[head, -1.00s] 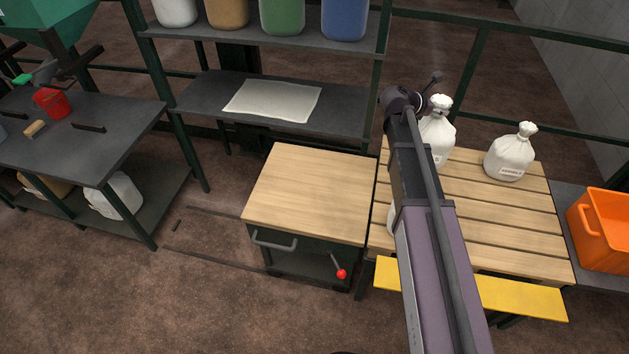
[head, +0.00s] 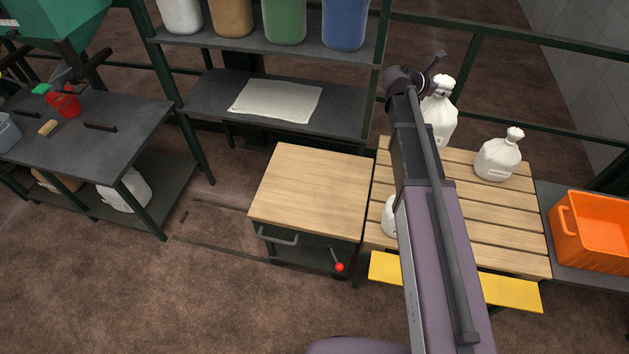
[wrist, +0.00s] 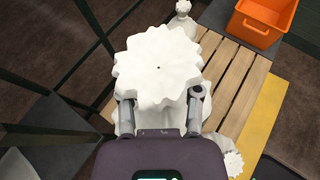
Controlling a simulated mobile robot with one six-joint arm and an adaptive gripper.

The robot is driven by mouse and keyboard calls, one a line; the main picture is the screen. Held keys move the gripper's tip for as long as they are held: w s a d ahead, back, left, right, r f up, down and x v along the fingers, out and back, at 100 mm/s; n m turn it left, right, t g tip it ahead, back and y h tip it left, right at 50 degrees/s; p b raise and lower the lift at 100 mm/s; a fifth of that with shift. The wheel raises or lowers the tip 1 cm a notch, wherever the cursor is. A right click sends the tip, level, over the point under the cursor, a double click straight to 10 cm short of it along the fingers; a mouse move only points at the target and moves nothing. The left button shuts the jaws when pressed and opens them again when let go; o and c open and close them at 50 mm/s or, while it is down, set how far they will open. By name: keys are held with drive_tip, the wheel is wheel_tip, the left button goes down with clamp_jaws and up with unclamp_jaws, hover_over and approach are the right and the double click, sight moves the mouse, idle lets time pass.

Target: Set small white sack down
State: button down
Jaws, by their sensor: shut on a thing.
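A small white sack (head: 443,115) with a gathered, ruffled top is at the far left of the slatted wooden platform, partly behind my arm. In the wrist view its ruffled top (wrist: 158,68) fills the middle and hides most of its body. My gripper (wrist: 160,112) is shut on the sack's neck, one finger on each side below the ruffle. The sack hangs upright. I cannot tell how large a gap lies below it. A second white sack (head: 498,158) stands on the platform's right side. A third (head: 390,217) is mostly hidden by my arm.
The slatted platform (head: 500,215) has bare slats at its front right. A yellow board (head: 512,292) runs along its front. An orange bin (head: 590,240) stands at right. A bare wooden-topped cabinet (head: 312,190) adjoins at left, with shelving (head: 210,100) behind.

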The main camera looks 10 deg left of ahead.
drive_tip(key=shift+r+p, duration=4)
drive_tip(key=shift+r, duration=0.45)
drive_tip(key=shift+d, duration=0.2)
